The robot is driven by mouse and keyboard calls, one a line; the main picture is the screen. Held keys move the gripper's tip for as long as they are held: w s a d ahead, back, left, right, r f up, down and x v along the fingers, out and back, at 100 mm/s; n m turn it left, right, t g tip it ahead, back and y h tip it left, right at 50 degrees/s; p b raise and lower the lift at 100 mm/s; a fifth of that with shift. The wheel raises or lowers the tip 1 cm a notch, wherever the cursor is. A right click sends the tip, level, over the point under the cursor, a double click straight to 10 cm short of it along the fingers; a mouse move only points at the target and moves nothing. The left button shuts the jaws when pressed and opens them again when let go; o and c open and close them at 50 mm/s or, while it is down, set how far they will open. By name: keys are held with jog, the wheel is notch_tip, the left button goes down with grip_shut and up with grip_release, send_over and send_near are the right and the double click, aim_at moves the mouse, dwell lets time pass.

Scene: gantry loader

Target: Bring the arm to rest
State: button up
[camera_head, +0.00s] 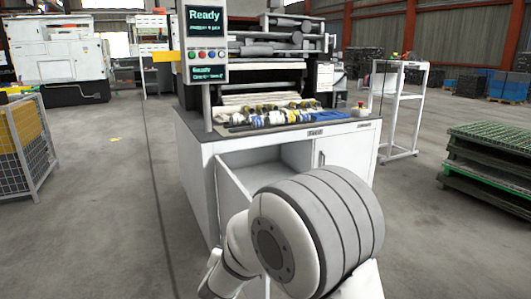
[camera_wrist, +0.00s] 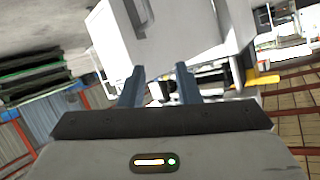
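My gripper (camera_wrist: 159,72) shows in the wrist view with its two blue-grey fingers apart and nothing between them. It is open and empty. In the head view my pale arm is folded close to the camera at the bottom centre, in front of the machine's white cabinet (camera_head: 353,145). My gripper cannot be made out in the head view. The wrist view is tilted, with the floor at the top and a white cabinet-like body (camera_wrist: 185,30) beyond the fingers.
The loader's display panel (camera_head: 206,44) reads "Ready". Tools and parts lie on the worktop; the cabinet has an open compartment (camera_head: 268,170). A white trolley (camera_head: 402,125) and green pallets (camera_head: 485,172) stand right, a yellow mesh crate (camera_head: 26,152) left.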

jog(key=s+d+r+n+g+y+p, duration=0.1)
jog(key=s+d+r+g+p, duration=0.2)
jog(key=r, duration=0.4)
jog(key=s+d+r+n+y+p, duration=0.1)
jog(key=s+d+r+y+p, duration=0.15)
jog(key=r+p, duration=0.3)
jog(key=s+d+r+n+g+y+p, duration=0.1)
jog(key=s+d+r+n+g+p, duration=0.2)
jog(key=r, duration=0.4)
jog(key=s+d+r+g+h+p, duration=0.1)
jog(key=s+d+r+g+p, duration=0.1)
jog(key=s+d+r+p, duration=0.2)
jog(key=s+d+r+g+h+p, duration=0.2)
jog(key=s+d, duration=0.8)
jog(key=s, duration=0.6)
jog(key=shift+r+m+g+p, duration=0.4)
jog(key=shift+r+g+p, duration=0.1)
jog(key=shift+r+p, duration=0.55)
jog(key=shift+f, duration=0.1)
